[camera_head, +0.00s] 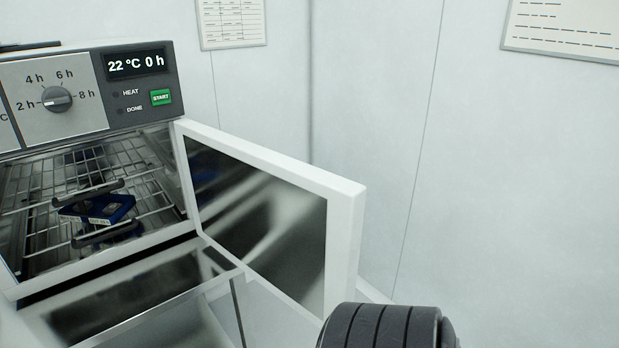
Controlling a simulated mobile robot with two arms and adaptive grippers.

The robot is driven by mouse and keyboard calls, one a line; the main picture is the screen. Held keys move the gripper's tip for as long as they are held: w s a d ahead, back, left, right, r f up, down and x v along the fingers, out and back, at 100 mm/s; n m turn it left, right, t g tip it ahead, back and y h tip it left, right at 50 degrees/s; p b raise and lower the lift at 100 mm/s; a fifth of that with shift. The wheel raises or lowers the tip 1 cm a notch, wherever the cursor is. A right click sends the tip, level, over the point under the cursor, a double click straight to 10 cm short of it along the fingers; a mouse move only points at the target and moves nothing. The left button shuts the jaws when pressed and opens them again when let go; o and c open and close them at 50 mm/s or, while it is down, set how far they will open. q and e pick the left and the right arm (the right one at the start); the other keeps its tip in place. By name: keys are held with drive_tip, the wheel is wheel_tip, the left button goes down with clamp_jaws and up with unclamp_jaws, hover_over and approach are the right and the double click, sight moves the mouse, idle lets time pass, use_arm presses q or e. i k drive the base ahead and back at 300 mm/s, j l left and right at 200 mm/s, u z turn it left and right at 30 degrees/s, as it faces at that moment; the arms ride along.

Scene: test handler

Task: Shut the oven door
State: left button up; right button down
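The oven (150,117) stands at the left with its front panel facing me. Its door (345,235) is wide open, swung out to the right from the right side of the opening. The door has a white frame and a dark, reflective glass pane. Inside, a blue item (97,208) with dark bars near it rests on a wire rack. Neither of my grippers can be made out. A dark ribbed part, apparently of my own arm, shows at the bottom edge in front of the door's lower free corner; whether it touches the door cannot be told.
The oven display (136,64) reads 22 °C and 0 h, above a green START button (161,97). A dial (57,99) is at its left. Pale walls stand behind, with a sheet (231,22) and a board (565,28). The space right of the door looks free.

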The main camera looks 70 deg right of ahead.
sight(294, 226)
drive_tip(key=l, duration=0.9)
drive_tip(key=k+l, duration=0.1)
drive_tip(key=l, duration=0.8)
drive_tip(key=k+l, duration=0.1)
drive_tip(key=l, duration=0.8)
